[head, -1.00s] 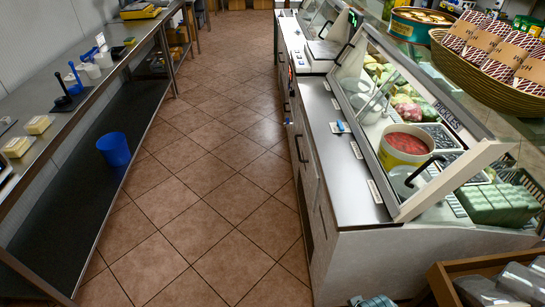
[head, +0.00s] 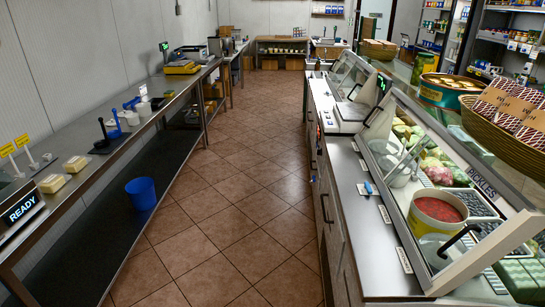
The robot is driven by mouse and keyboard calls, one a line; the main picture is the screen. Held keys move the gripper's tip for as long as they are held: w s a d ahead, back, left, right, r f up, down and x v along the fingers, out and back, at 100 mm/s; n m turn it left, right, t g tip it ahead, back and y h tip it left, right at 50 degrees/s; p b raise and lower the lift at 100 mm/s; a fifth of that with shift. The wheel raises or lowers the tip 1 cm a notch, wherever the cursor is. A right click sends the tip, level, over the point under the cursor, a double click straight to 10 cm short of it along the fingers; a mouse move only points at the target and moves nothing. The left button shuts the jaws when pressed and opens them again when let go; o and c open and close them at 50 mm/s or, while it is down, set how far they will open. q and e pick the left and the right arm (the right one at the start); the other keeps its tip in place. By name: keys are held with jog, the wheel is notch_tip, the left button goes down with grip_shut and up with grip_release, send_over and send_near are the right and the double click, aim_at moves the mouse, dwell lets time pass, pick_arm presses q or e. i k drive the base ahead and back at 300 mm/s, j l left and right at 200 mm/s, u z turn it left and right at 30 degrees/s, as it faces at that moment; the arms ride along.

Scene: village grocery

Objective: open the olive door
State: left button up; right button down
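I cannot make out an olive door in the head view. The service counter (head: 375,245) on the right has pale front panels with dark upright handles (head: 326,208) on the aisle side. These fronts are seen at a steep angle, so their colour and any gaps are hard to tell. Neither of my grippers is in view.
A tiled aisle (head: 235,220) runs clear to a back table (head: 283,42). A steel bench (head: 105,150) lines the left wall, with a blue bucket (head: 141,193) on its lower shelf. Baskets and tins, including a wicker basket (head: 505,125), stand on the counter's glass top.

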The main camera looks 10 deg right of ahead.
aim_at(419, 121)
jog(key=z, duration=0.6)
jog(key=i+j+z, duration=0.25)
jog(key=z, duration=0.2)
jog(key=i+j+z, duration=0.25)
jog(key=j+z, duration=0.2)
jog(key=i+j+z, duration=0.2)
jog(key=j+z, duration=0.25)
jog(key=i+j+z, duration=0.1)
jog(key=j+z, duration=0.35)
jog(key=l, duration=0.1)
